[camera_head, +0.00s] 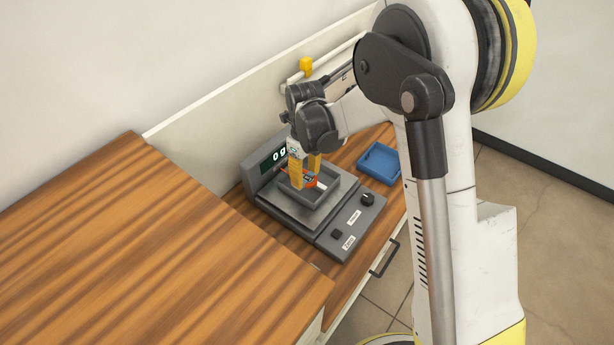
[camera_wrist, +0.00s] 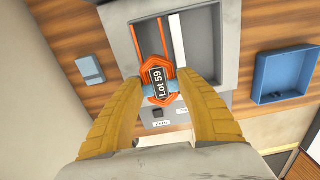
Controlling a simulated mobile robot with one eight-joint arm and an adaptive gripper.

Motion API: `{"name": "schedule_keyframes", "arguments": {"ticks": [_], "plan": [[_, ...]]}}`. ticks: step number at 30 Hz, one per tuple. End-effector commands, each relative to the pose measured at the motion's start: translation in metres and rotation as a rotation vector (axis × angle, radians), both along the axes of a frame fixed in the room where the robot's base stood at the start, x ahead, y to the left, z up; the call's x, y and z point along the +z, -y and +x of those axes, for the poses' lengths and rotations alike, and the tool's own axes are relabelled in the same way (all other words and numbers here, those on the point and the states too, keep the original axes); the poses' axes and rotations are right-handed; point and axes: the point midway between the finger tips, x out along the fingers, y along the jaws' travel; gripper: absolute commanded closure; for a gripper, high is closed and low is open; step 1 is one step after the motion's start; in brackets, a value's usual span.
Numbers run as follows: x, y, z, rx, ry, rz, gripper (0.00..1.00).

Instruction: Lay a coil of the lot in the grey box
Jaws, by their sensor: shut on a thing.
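My gripper (camera_head: 304,172) is shut on an orange coil (camera_head: 311,180), one yellow finger on each side of it. In the wrist view, the coil (camera_wrist: 150,40) has long orange sides and a black label reading "Lot 59" on a blue band. The grey box (camera_head: 327,196) is a shallow open tray on the scale (camera_head: 338,231). The coil hangs over or within the grey box; I cannot tell whether it touches the floor. In the wrist view, a white strip lies inside the grey box (camera_wrist: 203,45). The scale's display (camera_head: 272,161) reads 0 g.
An open blue box (camera_head: 378,162) stands right of the scale and also shows in the wrist view (camera_wrist: 285,75). A small blue-grey object (camera_wrist: 90,70) lies at left in the wrist view. A wooden worktop (camera_head: 150,240) is clear at left; a pale panel rises behind.

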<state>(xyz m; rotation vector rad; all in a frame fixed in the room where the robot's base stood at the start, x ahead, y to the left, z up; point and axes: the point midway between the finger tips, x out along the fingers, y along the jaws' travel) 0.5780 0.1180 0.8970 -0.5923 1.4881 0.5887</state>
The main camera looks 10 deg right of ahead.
Motion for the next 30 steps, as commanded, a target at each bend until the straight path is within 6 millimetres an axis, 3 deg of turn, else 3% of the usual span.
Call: {"name": "schedule_keyframes", "arguments": {"ticks": [16,30], "plan": [[-0.037,0.000,0.000,0.000,0.000,0.000,0.91],[-0.041,0.000,0.000,0.000,0.000,0.000,0.91]]}}
